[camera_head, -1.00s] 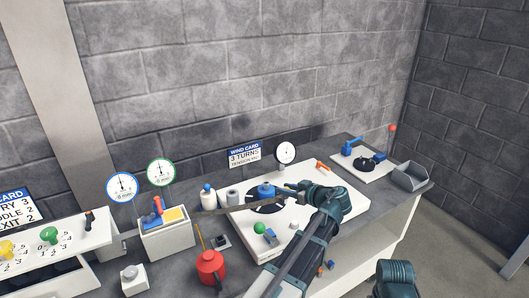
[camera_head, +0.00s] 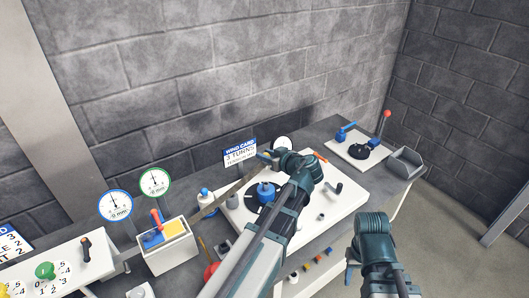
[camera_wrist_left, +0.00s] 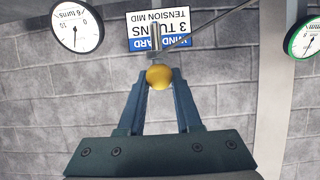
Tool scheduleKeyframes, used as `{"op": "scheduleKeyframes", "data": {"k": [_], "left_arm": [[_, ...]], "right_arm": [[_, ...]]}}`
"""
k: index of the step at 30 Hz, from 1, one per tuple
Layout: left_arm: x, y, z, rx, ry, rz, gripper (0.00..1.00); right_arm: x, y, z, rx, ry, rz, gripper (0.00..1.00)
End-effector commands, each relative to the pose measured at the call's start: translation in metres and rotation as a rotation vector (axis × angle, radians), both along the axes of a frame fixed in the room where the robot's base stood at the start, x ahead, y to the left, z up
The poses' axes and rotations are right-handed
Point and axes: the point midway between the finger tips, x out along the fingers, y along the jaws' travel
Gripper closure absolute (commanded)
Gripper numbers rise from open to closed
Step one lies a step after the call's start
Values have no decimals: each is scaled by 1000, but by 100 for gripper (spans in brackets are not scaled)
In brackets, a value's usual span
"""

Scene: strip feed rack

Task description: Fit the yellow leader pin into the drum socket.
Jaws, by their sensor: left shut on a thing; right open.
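My left gripper (camera_head: 266,157) is shut on the yellow leader pin (camera_wrist_left: 159,76), whose round yellow head sits between the fingertips in the left wrist view. A metal shaft extends beyond the head. A thin metal strip (camera_head: 228,192) runs from the gripper down to the left in the head view. The drum (camera_head: 265,192), a blue hub on a black disc, is on the white plate (camera_head: 325,207), below the gripper in the picture and apart from the pin. The drum socket cannot be made out. My right arm shows at lower right, but its fingers are hidden.
A wind card (camera_head: 240,151) and a dial gauge (camera_head: 283,145) stand behind the plate. A white box (camera_head: 167,248) with blue and yellow pads is left. A blue-handled crank unit (camera_head: 358,151) and a grey tray (camera_head: 406,163) are far right. A grey peg stands on the plate.

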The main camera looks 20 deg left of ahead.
Motion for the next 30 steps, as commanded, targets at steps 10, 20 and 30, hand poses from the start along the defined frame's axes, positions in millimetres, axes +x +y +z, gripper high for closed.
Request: {"op": "scheduleKeyframes", "data": {"k": [10, 20, 30], "left_arm": [[0, 0, -9, 0, 0, 0, 100], [0, 0, -36, 0, -1, 0, 100], [0, 0, -58, 0, 0, 0, 100]], "right_arm": [[0, 0, -9, 0, 0, 0, 50], [0, 0, -36, 0, 0, 0, 50], [0, 0, -58, 0, 0, 0, 50]]}}
